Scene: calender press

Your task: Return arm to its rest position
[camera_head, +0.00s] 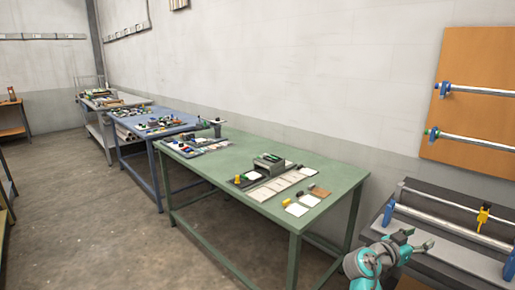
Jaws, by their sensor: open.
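My teal arm shows at the bottom right, in front of the calender press (450,235). My gripper (428,246) is at the arm's right end, small in the view. Its grey fingers are apart, with nothing visible between them. It is over the press's near left end, and I cannot tell whether it touches anything. The lower part of my arm is cut off by the bottom edge. The press has a long grey roller, blue end parts and a yellow piece (483,216) on the roller.
A green table (240,150) holds trays, cards and a dark green device (269,163). A blue table (140,122) and a grey cart (100,130) stand farther back. An orange wall board (470,60) carries two rollers. The floor at left centre is clear.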

